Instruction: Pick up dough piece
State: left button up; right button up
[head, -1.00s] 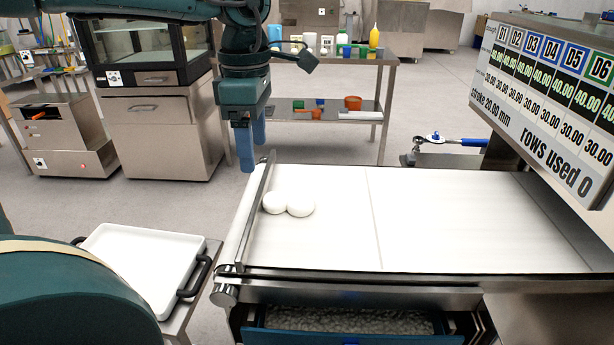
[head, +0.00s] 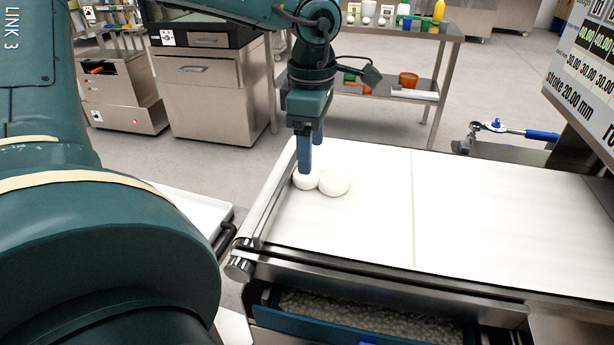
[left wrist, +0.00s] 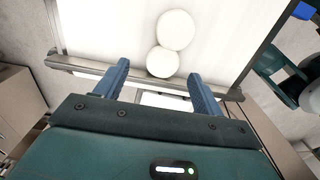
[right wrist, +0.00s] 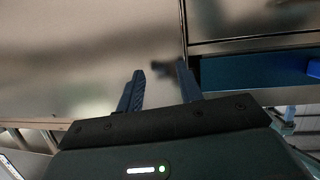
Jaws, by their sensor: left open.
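Two round white dough pieces lie touching each other near the left end of the white belt (head: 375,215). The left dough piece (head: 305,181) is partly hidden by my gripper, and the right dough piece (head: 334,183) shows clear. My left gripper (head: 306,168) is open and hangs with its blue fingers down at the left dough piece. In the left wrist view the nearer dough piece (left wrist: 163,62) lies just ahead of and between the open fingers (left wrist: 157,80), with the other dough piece (left wrist: 176,30) beyond it. My right gripper (right wrist: 160,85) shows only in the right wrist view, fingers apart, with nothing between them.
A metal bar (head: 268,197) edges the belt's left end. A white tray (head: 190,208) is at lower left, partly covered by my arm. A blue drawer (head: 365,330) is below the belt. The belt's right part is clear.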

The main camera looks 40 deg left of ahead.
aim_at(310, 182)
pick_arm(q)
jog(key=f, duration=0.2)
jog(key=s+f+b, duration=0.1)
jog(key=f, duration=0.1)
jog(key=shift+a, duration=0.1)
jog(key=shift+w+f, duration=0.15)
jog(key=shift+f, duration=0.15)
jog(key=shift+c, duration=0.4)
jog(key=c, duration=1)
